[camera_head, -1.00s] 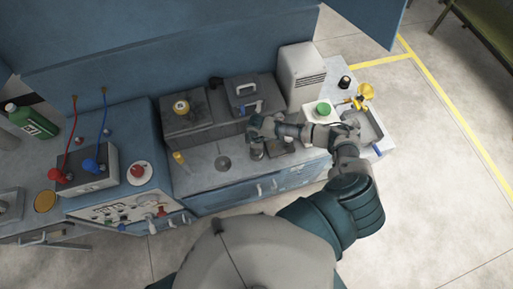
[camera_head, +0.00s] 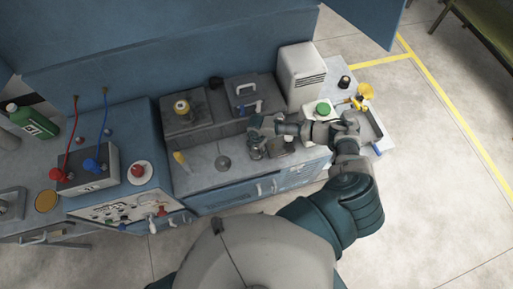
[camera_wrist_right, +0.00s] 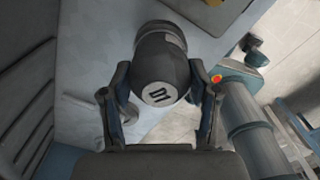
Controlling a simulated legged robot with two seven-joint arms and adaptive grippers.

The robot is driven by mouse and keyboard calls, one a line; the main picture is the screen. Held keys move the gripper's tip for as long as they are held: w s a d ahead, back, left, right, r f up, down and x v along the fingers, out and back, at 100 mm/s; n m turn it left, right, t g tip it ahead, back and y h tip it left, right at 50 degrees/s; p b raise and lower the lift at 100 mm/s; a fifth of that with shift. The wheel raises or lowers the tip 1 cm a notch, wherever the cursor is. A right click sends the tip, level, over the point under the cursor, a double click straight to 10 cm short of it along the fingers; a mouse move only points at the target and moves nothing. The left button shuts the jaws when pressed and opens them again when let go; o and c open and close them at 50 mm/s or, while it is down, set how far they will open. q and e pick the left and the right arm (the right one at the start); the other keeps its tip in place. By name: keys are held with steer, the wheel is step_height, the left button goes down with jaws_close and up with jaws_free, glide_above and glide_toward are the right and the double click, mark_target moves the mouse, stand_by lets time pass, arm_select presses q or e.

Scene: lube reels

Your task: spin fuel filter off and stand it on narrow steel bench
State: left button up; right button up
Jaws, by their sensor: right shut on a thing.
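My right gripper (camera_head: 257,141) is over the front part of the grey steel bench top (camera_head: 205,177) in the head view. In the right wrist view its two fingers (camera_wrist_right: 161,95) are closed around a dark grey filter (camera_wrist_right: 160,72) with a pale mark on its rounded end. In the head view the filter (camera_head: 257,153) is small and partly covered by the gripper. I cannot tell whether it touches the bench top. My left gripper is not in view.
A dark housing block (camera_head: 197,107) and a handled case (camera_head: 247,92) stand behind the bench top. A green-capped container (camera_head: 323,109) and a grey tray (camera_head: 367,126) are at right.

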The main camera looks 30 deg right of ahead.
steer(key=shift+s+f, duration=0.25)
steer(key=n, duration=0.5)
steer(key=o, duration=1.4)
steer(key=shift+f, duration=0.1)
steer(key=shift+w+d, duration=0.1)
steer(key=shift+w, duration=0.1)
steer(key=shift+r, duration=0.2)
